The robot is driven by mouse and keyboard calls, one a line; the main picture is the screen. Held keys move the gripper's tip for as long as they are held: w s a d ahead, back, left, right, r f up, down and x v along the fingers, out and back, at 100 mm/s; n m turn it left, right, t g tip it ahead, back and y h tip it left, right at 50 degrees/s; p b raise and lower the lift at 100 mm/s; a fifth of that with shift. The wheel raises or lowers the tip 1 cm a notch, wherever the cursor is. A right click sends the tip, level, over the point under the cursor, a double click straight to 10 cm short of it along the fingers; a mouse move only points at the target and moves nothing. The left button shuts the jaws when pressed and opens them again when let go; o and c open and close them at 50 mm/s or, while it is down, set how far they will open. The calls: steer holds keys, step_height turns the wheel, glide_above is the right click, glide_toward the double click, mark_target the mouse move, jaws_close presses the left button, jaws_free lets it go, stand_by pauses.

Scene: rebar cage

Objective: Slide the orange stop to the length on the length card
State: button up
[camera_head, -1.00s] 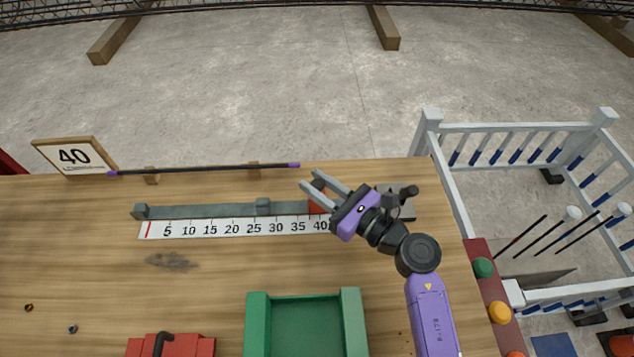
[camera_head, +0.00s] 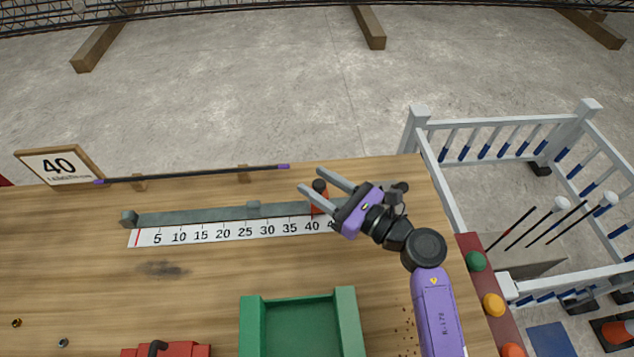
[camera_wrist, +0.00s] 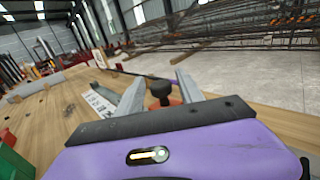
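The length card (camera_head: 55,166) stands at the back left of the bench and reads 40. The grey rail (camera_head: 190,216) lies along a white scale (camera_head: 190,236) marked in fives. The orange stop (camera_head: 319,204), with a black knob on top, sits on the rail near the 40 mark; its exact reading is partly hidden by my gripper. My gripper (camera_head: 309,180) is open, with one finger on each side of the stop. In the wrist view the black knob (camera_wrist: 160,90) stands between the spread fingers, with a bit of orange (camera_wrist: 172,101) below it.
A dark rod with purple ends (camera_head: 190,174) lies on wooden supports behind the rail. A green tray (camera_head: 252,325) and a red tool (camera_head: 168,350) are at the front. A white railing (camera_head: 500,122) stands to the right of the bench.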

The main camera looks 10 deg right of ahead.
stand_by(0.3)
steer(key=b+v, duration=0.1)
steer(key=v, duration=0.6)
steer(key=shift+s+d, duration=0.3)
steer(key=s+d+r+n+h, duration=0.1)
steer(key=s+d+n+h, duration=0.2)
steer(key=s+n, duration=0.6)
steer(key=s+d+r+n+t+h, duration=0.1)
steer(key=s+d+n+h, duration=0.2)
steer(key=s+n, duration=0.6)
steer(key=s+d+r+n+t+h, duration=0.1)
steer(key=s+d+n+h, duration=0.2)
steer(key=s, duration=1.2)
steer(key=n+h, duration=0.3)
steer(key=n, duration=0.3)
steer(key=shift+s+d+h, duration=0.4)
